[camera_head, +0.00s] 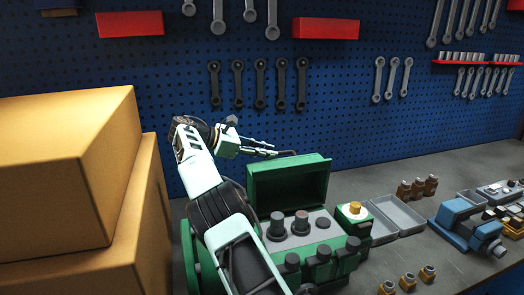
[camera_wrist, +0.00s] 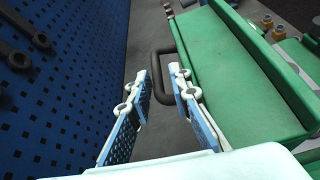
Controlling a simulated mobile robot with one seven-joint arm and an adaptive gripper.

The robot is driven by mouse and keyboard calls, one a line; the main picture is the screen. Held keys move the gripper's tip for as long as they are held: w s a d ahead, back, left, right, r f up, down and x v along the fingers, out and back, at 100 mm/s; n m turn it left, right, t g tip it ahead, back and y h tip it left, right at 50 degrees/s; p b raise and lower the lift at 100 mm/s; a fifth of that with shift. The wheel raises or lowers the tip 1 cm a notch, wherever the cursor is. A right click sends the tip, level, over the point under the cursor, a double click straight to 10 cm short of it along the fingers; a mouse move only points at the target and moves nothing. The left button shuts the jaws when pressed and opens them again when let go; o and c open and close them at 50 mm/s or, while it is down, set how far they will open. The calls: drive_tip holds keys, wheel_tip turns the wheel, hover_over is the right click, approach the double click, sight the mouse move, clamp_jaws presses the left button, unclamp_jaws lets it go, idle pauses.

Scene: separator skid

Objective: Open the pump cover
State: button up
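The green pump cover (camera_head: 288,184) stands raised at the back of the green pump housing (camera_head: 318,268), its hollow side facing the head camera. In the wrist view the cover (camera_wrist: 240,75) fills the right side. Its dark loop handle (camera_wrist: 156,68) sticks out from the cover's edge. My gripper (camera_head: 272,150) is behind and above the cover's upper edge. In the wrist view my gripper's fingers (camera_wrist: 158,82) are apart. The handle lies between and just beyond the fingertips; I cannot tell whether they touch it. My arm hides part of the housing's left side.
Cardboard boxes (camera_head: 62,175) are stacked at the left. A blue pegboard (camera_head: 350,95) with wrenches rises close behind my gripper. Grey trays (camera_head: 397,215), a blue vise (camera_head: 467,228) and brass fittings (camera_head: 408,283) occupy the bench at the right.

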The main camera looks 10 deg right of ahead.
drive_tip(key=shift+v, duration=1.45)
